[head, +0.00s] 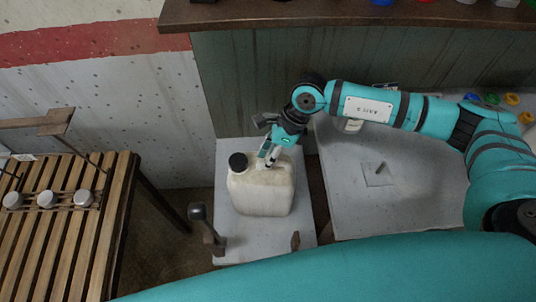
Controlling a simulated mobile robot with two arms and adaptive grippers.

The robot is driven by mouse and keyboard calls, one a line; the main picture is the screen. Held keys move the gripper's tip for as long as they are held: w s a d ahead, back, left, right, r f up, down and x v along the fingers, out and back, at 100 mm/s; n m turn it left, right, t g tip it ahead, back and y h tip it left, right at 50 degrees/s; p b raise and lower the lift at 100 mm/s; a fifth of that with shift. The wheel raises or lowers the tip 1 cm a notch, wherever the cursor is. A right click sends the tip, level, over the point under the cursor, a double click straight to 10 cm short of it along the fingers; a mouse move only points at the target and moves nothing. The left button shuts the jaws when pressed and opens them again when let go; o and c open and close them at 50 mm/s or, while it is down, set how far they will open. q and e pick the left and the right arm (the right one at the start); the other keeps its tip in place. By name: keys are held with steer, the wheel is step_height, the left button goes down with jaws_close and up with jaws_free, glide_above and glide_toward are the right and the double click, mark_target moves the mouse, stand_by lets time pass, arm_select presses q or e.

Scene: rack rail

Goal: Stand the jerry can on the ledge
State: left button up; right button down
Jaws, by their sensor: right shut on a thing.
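The jerry can (262,190) is off-white with a black cap at its upper left. It looks upright over a narrow pale grey surface (232,236) in the middle of the head view; I cannot tell whether its base touches that surface. My right gripper (268,160) comes in from the right and is shut on the can's top, at the handle, beside the cap. The fingers partly hide the handle. A dark brown ledge (300,16) runs along the top of the view, beyond the can. My left gripper is out of view.
A slatted wooden rack (65,235) with white-capped items stands at the left. A dark post-like fitting (205,232) is at the grey surface's front left. A wider grey top (400,205) lies to the right. Several coloured items stand along the ledge's back edge.

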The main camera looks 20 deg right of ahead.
steer(key=shift+w+a+f+b, duration=0.1)
steer(key=shift+f+b, duration=0.25)
steer(key=shift+b, duration=0.15)
steer(key=c, duration=1.1)
jaws_free()
steer(key=shift+c, duration=0.2)
steer(key=shift+o, duration=0.3)
steer(key=shift+f, duration=0.25)
steer(key=v, duration=1.2)
steer(key=shift+r, duration=0.2)
steer(key=shift+s+f, duration=0.1)
steer(key=shift+s, duration=0.15)
